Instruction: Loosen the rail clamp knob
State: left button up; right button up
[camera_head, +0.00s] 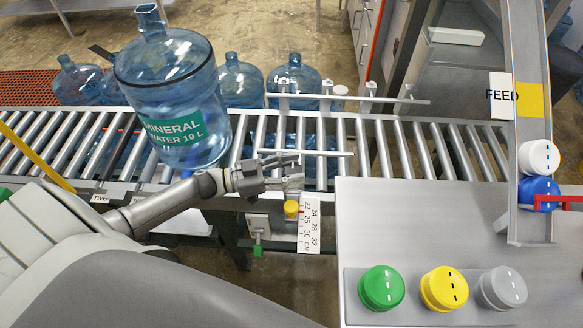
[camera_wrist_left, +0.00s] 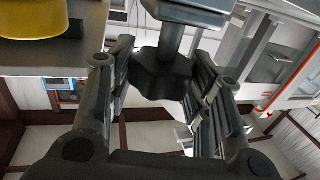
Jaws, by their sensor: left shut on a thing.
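My left gripper (camera_head: 290,172) reaches in from the left at the conveyor's front edge, beside the front guide rail (camera_head: 328,153). In the left wrist view its fingers (camera_wrist_left: 165,95) are closed in on both sides of a dark, lobed clamp knob (camera_wrist_left: 163,72), which sits between them below a grey post. In the head view the gripper hides most of the knob. My right gripper is not in view.
A large blue water jug (camera_head: 165,85) stands on the roller conveyor (camera_head: 260,125) left of the gripper. A grey table (camera_head: 430,220) at the right carries green, yellow and grey caps. More jugs stand behind the conveyor.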

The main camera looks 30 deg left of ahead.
pick_arm(q)
jog(key=n+t+y+p, duration=0.3)
jog(key=shift+s+d+r, duration=0.1)
jog(key=shift+r, duration=0.15)
jog(key=n+t+y+p, duration=0.1)
jog(key=n+t+y, duration=0.1)
jog(key=y, duration=0.2)
jog(key=shift+f+n+p, duration=0.1)
jog(key=shift+n+p, duration=0.25)
jog(key=shift+n, duration=0.05)
jog(key=n+t+y, duration=0.1)
jog(key=n+y, duration=0.1)
jog(key=y, duration=0.1)
jog(key=shift+f, duration=0.1)
jog(key=shift+n+y, duration=0.8)
jog(key=shift+y, duration=0.6)
jog(key=shift+n+y, duration=0.3)
jog(key=shift+y, duration=0.2)
jog(key=o, duration=1)
jog(key=shift+o, duration=0.2)
